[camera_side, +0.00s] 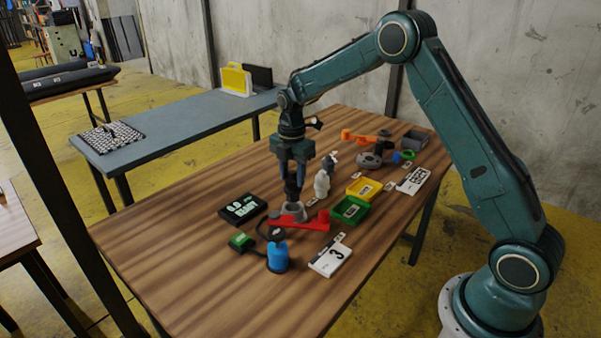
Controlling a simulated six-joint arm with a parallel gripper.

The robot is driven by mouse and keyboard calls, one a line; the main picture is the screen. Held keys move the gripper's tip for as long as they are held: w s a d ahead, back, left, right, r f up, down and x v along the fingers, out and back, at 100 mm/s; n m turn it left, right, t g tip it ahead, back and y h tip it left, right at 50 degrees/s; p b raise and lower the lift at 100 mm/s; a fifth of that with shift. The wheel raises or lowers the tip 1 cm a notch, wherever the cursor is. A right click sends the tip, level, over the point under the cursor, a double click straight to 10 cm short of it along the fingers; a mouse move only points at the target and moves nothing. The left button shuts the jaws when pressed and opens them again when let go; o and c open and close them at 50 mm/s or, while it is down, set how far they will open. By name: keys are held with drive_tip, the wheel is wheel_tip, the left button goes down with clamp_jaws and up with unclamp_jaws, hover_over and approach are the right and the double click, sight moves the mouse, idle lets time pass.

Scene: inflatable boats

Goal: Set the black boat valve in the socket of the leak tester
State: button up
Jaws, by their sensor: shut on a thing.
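My gripper (292,178) points straight down over the table and is shut on the black boat valve (292,194). The valve is upright, small and dark against the dark fingers, so its outline is hard to make out. Right below it is a grey round socket (292,212) on a red base (316,222), which looks like the leak tester. The valve's lower end meets the socket's top in the picture. I cannot tell whether it is inside the socket or just above it.
A blue canister (277,257) with a dark hose and a small green box (241,242) stand in front. A black box (243,209) lies left. Green (350,210) and yellow (363,189) trays and a white bottle (321,184) are close on the right. The table's left is clear.

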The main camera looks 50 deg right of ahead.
sight(293, 189)
drive_tip(key=shift+f, duration=2.2)
drive_tip(key=shift+f, duration=0.5)
idle(0.4)
drive_tip(key=o, duration=1.9)
drive_tip(key=shift+c, duration=0.2)
drive_tip(key=shift+r, duration=3.95)
drive_tip(key=shift+r, duration=0.1)
